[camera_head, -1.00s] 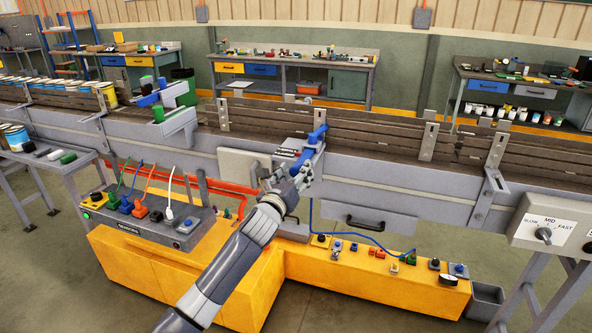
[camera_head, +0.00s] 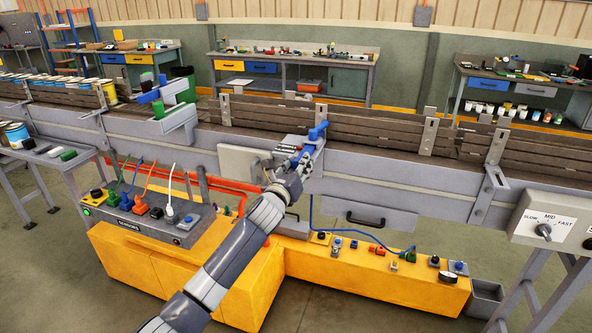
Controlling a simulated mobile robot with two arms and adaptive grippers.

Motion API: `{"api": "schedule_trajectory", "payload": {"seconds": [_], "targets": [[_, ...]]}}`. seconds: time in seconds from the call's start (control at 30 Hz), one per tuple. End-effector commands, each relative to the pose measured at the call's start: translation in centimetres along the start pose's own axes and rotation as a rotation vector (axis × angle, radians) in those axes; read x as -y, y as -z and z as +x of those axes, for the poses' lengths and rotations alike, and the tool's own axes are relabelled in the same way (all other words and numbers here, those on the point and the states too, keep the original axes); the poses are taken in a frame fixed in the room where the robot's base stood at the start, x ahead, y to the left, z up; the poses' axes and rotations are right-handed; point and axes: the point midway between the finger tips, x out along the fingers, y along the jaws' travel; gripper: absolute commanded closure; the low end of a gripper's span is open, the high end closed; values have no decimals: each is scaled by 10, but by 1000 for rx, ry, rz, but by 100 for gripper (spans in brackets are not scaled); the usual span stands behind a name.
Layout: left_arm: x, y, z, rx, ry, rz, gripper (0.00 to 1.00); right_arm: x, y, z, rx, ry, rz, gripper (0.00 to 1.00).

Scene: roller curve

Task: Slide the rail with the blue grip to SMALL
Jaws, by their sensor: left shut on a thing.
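The fingers are small and partly hidden against the blue part and the grey bracket. I cannot read any SMALL mark near the rail. My right gripper is out of view.
The grey conveyor side (camera_head: 375,179) runs across the view. A grey panel (camera_head: 238,162) sits left of my gripper. Below are a yellow cabinet (camera_head: 190,285) and a grey control box (camera_head: 158,219) with cables. A speed dial (camera_head: 544,231) is at right.

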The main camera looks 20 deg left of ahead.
Motion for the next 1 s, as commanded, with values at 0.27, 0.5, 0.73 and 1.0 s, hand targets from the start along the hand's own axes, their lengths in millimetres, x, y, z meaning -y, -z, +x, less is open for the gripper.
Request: {"api": "schedule_trajectory", "payload": {"seconds": [0.27,0.5,0.73,1.0], "targets": [[0,-3,15,4,0,0,100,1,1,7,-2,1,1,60],[0,-4,14,6,0,0,60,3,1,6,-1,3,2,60],[0,-3,14,4,0,0,50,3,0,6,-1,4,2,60],[-1,-2,9,3,0,1,50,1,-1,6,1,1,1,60]]}}
